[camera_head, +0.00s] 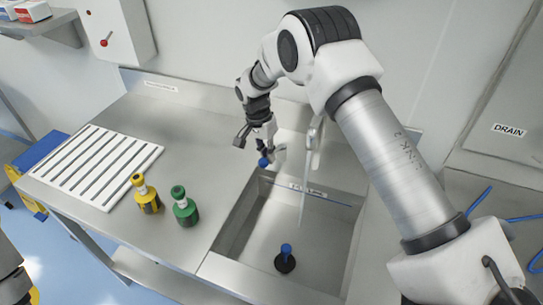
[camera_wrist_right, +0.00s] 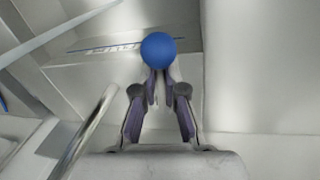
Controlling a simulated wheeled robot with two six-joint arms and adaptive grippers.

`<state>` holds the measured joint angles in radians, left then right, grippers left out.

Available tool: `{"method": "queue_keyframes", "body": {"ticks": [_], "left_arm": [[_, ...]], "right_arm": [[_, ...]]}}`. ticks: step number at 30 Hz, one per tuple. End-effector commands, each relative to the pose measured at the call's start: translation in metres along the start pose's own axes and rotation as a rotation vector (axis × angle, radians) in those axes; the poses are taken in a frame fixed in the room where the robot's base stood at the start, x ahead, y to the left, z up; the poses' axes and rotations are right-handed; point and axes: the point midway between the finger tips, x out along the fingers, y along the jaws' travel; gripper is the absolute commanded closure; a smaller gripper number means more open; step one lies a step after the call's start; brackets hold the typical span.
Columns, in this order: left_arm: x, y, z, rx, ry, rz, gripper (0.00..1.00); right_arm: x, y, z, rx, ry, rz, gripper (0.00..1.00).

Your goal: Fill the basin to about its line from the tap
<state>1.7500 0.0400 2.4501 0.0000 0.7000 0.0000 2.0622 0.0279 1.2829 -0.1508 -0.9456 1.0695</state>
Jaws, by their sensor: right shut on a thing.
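The steel basin (camera_head: 235,225) is sunk in the counter, with a blue line (camera_head: 340,200) and a label on its far wall. A black plug with a blue knob (camera_head: 285,248) stands at its bottom. The tap (camera_head: 314,135) reaches over the basin, and a thin pale streak like a water stream drops from it. The water level cannot be made out. My right gripper (camera_head: 265,152) is shut on a blue ball knob (camera_wrist_right: 158,50) behind the basin, left of the tap. The tap pipe (camera_wrist_right: 88,135) also shows in the right wrist view.
A yellow bottle (camera_head: 147,197) and a green bottle (camera_head: 185,210) stand on the counter left of the basin. A white slatted rack (camera_head: 95,165) lies farther left. My right arm crosses above the basin's right side. A DRAIN label (camera_head: 508,131) is at right.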

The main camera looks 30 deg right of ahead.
Motion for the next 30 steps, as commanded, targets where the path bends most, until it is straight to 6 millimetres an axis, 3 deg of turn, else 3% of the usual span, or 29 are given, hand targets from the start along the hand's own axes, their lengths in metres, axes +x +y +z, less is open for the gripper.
{"method": "queue_keyframes", "body": {"ticks": [6,15,16,18,26,30], "left_arm": [[0.005,0.0,0.0,0.0,0.0,0.0,0.6],[0.005,0.0,0.0,0.0,0.0,0.0,0.6],[0.005,0.0,0.0,0.0,0.0,0.0,0.6],[0.005,0.0,0.0,0.0,0.0,0.0,0.6],[0.004,0.0,0.0,0.0,0.0,0.0,0.6],[0.004,0.0,0.0,0.0,0.0,0.0,0.6]], "right_arm": [[-0.002,-0.021,-0.006,0.278,-0.053,-0.002,1.0],[-0.003,-0.022,-0.006,0.302,-0.059,0.001,1.0],[-0.003,-0.021,-0.006,0.302,-0.058,0.001,0.79],[-0.003,-0.022,-0.006,0.301,-0.059,0.001,0.64],[-0.004,-0.022,-0.005,0.3,-0.059,0.0,0.64],[-0.015,-0.022,-0.006,0.3,-0.058,-0.002,0.64]]}}
